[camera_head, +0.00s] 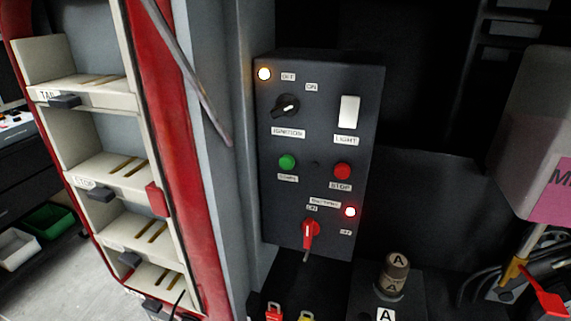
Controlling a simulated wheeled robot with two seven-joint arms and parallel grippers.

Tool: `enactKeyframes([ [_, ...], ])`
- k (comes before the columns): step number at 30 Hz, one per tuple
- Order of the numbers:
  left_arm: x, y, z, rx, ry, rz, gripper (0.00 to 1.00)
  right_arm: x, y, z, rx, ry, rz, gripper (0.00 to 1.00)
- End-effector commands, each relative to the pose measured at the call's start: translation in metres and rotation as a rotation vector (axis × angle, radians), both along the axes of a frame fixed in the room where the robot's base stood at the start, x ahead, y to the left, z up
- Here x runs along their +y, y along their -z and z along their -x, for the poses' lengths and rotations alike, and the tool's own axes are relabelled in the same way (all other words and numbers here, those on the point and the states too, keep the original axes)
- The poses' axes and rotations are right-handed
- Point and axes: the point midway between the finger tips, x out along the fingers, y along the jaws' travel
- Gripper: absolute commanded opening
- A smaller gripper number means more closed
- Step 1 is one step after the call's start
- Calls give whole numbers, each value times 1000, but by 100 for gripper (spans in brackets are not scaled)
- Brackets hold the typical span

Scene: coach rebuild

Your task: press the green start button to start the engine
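The green start button (287,162) sits at the middle left of a dark control panel (318,135). The red stop button (342,171) is to its right. A white light switch (349,112) is at the upper right. Neither of my grippers shows in the head view.
A red-framed cream shelf rack (100,172) stands left of the panel. A cylinder marked A (395,275) stands below right. A pale container with a pink label (555,178) and a red-handled valve (545,297) are at the right. The space before the panel looks clear.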

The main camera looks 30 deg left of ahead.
Motion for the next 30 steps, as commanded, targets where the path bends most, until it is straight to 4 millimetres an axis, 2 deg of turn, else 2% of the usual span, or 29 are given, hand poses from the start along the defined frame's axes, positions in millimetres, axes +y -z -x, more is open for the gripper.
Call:
enactKeyframes([
  [1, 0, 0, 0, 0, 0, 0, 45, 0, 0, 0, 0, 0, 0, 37],
  [6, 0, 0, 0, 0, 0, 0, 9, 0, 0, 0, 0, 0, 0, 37],
  [8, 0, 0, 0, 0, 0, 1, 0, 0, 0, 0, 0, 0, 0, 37],
  [30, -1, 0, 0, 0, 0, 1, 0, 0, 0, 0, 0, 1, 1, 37],
])
